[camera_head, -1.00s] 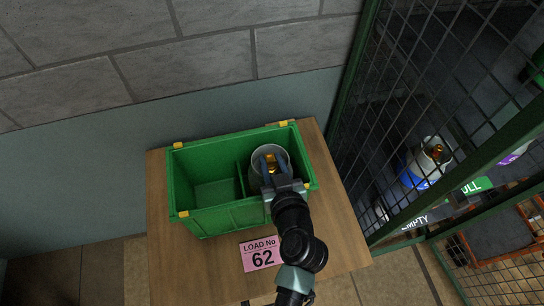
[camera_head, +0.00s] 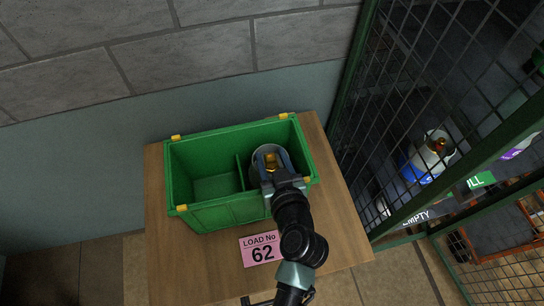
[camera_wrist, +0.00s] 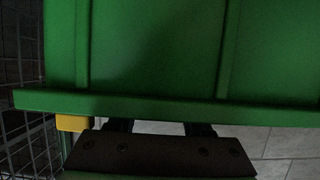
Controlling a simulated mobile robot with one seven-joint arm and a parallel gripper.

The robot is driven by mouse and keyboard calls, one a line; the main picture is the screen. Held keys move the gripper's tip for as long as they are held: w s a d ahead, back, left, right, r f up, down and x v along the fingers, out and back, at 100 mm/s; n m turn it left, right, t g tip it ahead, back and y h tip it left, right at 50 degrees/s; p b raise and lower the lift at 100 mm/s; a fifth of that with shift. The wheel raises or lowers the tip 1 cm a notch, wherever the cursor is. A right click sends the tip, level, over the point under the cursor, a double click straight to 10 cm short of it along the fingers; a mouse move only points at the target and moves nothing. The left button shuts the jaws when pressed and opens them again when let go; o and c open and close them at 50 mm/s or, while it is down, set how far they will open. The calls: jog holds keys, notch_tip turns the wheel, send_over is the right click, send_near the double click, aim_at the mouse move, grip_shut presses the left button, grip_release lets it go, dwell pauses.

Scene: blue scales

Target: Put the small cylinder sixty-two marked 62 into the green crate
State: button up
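The green crate (camera_head: 213,217) stands on a wooden table and has a divider between two compartments. A grey cylinder (camera_head: 256,163) with a brass valve (camera_head: 271,161) is in its right compartment, seen from above and partly covered by my gripper. Its number is not visible, and I cannot tell whether its base rests on the crate floor. My gripper (camera_head: 271,159) reaches over the crate's front wall, its fingers spread on either side of the valve. In the wrist view, the fingers (camera_wrist: 160,128) are apart beside the crate rim (camera_wrist: 160,103), their tips hidden.
A pink card (camera_head: 262,249) reading "LOAD No 62" lies on the wooden table (camera_head: 190,262) in front of the crate. The left compartment is empty. A mesh cage (camera_head: 440,100) stands to the right, with other cylinders (camera_head: 432,157) and FULL and EMPTY signs inside. A wall is behind.

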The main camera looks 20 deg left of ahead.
jog(key=shift+o, duration=0.4)
jog(key=shift+r+p, duration=0.6)
jog(key=shift+p, duration=0.1)
jog(key=shift+s+r, duration=0.1)
jog(key=shift+r, duration=0.1)
jog(key=b+v, duration=0.3)
jog(key=v, duration=0.8)
jog(key=shift+s+d+b, duration=0.25)
jog(key=shift+d+b, duration=0.05)
